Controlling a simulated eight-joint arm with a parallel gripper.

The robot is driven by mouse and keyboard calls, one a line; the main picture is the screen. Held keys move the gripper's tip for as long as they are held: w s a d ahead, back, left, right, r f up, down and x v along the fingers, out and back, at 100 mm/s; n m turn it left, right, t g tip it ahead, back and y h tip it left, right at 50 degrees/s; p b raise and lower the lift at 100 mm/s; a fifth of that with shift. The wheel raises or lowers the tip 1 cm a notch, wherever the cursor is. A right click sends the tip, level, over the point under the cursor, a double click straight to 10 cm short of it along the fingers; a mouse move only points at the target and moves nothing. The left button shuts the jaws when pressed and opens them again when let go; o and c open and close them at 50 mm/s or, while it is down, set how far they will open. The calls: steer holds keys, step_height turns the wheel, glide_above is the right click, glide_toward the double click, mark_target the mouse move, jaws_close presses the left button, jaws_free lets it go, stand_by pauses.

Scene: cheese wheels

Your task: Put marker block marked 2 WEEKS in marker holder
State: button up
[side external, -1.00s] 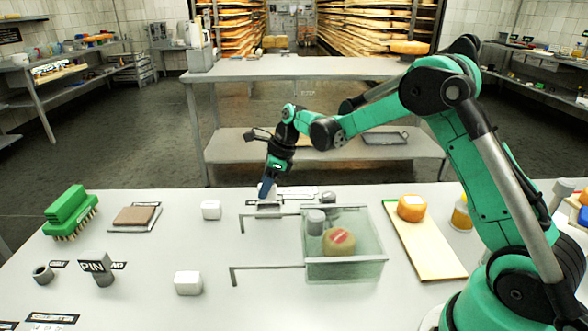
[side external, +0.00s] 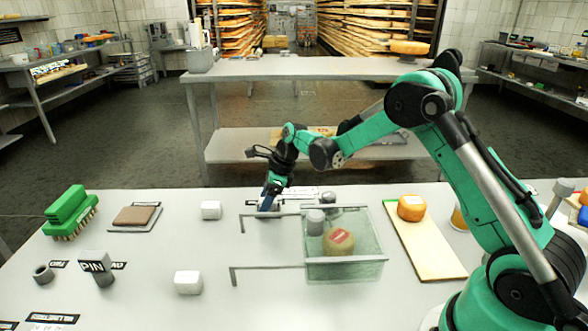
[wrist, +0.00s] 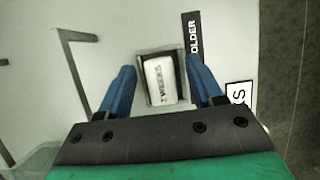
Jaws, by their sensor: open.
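In the wrist view, the white marker block (wrist: 161,80) reads "WEEKS", with the numeral hard to make out. It lies within the dark-edged marker holder (wrist: 160,53), beside a black label ending "OLDER". My gripper (wrist: 162,82) is open, with one blue finger on each side of the block and visible gaps between them. In the side external view, my gripper (side external: 268,200) is low over the far part of the table, and its fingers largely hide the block and holder.
A clear green-tinted tank (side external: 345,272) with a cheese wheel and grey weight stands right of my gripper. Metal rails (side external: 270,266) reach left from it. White blocks (side external: 210,210) (side external: 188,282) stand to the left. An orange cheese (side external: 411,208) sits on a board (side external: 430,250).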

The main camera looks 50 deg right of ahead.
steer(key=v, duration=1.1)
steer(key=s+a+r+n+t+h, duration=0.1)
steer(key=s+a+n, duration=0.3)
steer(key=n, duration=0.9)
steer(key=s+a+r+n+t+h, duration=0.1)
steer(key=s+a+n+t+h, duration=0.1)
steer(key=s+n, duration=0.9)
steer(key=shift+s+a+n+t, duration=0.3)
steer(key=shift+a+n+t, duration=0.2)
steer(key=shift+a+n, duration=0.75)
steer(key=shift+d+r+n, duration=0.1)
steer(key=shift+d+n, duration=0.15)
steer(key=shift+d, duration=0.05)
